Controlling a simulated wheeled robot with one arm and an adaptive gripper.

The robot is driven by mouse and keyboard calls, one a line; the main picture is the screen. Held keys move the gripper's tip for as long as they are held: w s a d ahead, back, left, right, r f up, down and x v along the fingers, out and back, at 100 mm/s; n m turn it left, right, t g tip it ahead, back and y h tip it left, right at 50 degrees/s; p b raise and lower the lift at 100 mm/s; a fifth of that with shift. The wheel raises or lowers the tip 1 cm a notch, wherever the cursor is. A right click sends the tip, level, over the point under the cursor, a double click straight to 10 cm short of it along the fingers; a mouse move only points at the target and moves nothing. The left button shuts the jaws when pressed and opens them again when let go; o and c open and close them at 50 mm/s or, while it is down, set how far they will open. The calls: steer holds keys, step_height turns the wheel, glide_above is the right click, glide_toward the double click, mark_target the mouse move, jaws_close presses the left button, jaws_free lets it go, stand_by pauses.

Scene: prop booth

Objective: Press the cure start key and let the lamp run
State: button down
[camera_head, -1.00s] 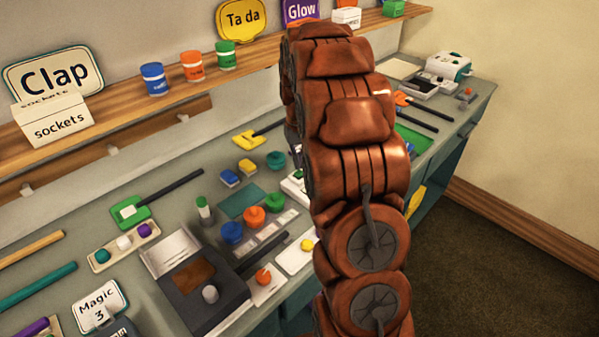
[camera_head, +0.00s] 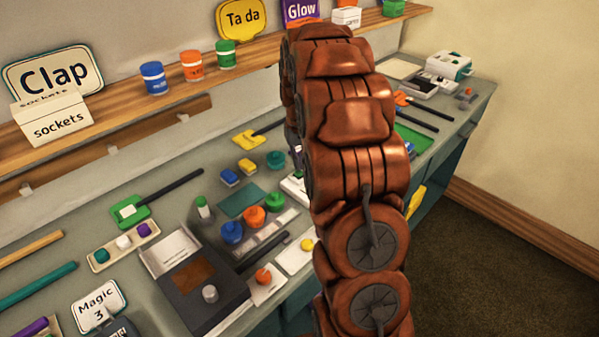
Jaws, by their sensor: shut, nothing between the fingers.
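I cannot make out a key marked cure start. A white device (camera_head: 295,190) with a dark green part sits on the bench, mostly hidden behind my arm; I cannot tell whether it is the lamp. My brown, segmented arm rises through the middle of the picture and covers part of the bench. My gripper is hidden behind it, so I cannot see what it touches. No lit lamp shows.
A dark box (camera_head: 215,305) with a brown window and grey knob stands at the front. Blue, orange and green pots (camera_head: 254,217) stand near it. A white machine (camera_head: 448,66) is at the far right end. A shelf (camera_head: 120,110) with signs and jars runs along the wall.

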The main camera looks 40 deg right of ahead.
mark_target(299, 172)
steer(key=shift+f+b, duration=0.4)
steer(key=shift+f, duration=0.55)
stand_by(0.6)
steer(key=shift+r, duration=0.15)
steer(key=shift+r+p, duration=0.45)
steer(key=shift+r, duration=3.4)
steer(key=s+a+r+n, duration=0.1)
steer(key=s+a+r, duration=0.1)
steer(key=s+a, duration=0.5)
steer(key=s+a+r+n, duration=0.1)
steer(key=s+a+r, duration=0.1)
steer(key=s+a, duration=0.5)
steer(key=s+a+f+n+g, duration=0.1)
steer(key=s+a+f, duration=0.1)
steer(key=s+a, duration=0.3)
steer(key=s+a+f+n, duration=0.1)
steer(key=s+a, duration=0.5)
steer(key=s, duration=0.8)
steer(key=shift+f+g, duration=0.4)
steer(key=shift+f, duration=0.05)
